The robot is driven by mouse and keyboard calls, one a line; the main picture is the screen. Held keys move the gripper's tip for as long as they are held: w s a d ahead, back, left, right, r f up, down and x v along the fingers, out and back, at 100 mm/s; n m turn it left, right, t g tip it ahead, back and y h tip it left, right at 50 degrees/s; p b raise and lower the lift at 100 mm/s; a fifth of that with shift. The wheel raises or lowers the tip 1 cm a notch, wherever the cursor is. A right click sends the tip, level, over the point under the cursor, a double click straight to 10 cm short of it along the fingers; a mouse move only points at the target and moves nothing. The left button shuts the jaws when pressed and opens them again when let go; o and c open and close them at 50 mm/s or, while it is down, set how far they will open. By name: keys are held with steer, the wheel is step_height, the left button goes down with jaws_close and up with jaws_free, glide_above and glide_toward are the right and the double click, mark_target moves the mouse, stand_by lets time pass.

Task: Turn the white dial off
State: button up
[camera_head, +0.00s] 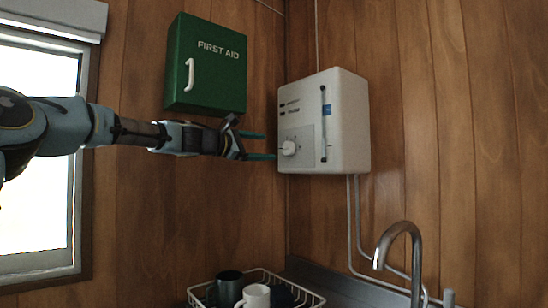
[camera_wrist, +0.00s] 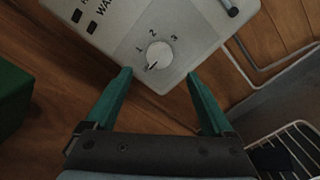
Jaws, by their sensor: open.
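The white dial (camera_head: 289,148) is on the lower left of the front of a white wall box (camera_head: 350,120), on a grey panel. In the wrist view the dial (camera_wrist: 159,53) is a round knob with the marks 1, 2 and 3 around its upper side. Its pointer line is toward its lower left, away from those numbers. My gripper (camera_head: 262,145) is open and empty, just left of the box. In the wrist view my gripper's green fingers (camera_wrist: 158,82) are spread to either side below the dial, with no visible contact.
A green first aid cabinet (camera_head: 207,65) hangs above my forearm. A metal lever or bar (camera_head: 324,125) is on the box's front, right of the dial. Below are a dish rack (camera_head: 310,298) with mugs and a tap (camera_head: 400,232). Pipes (camera_head: 352,215) run under the box.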

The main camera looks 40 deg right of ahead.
steer(key=shift+a, duration=1.05)
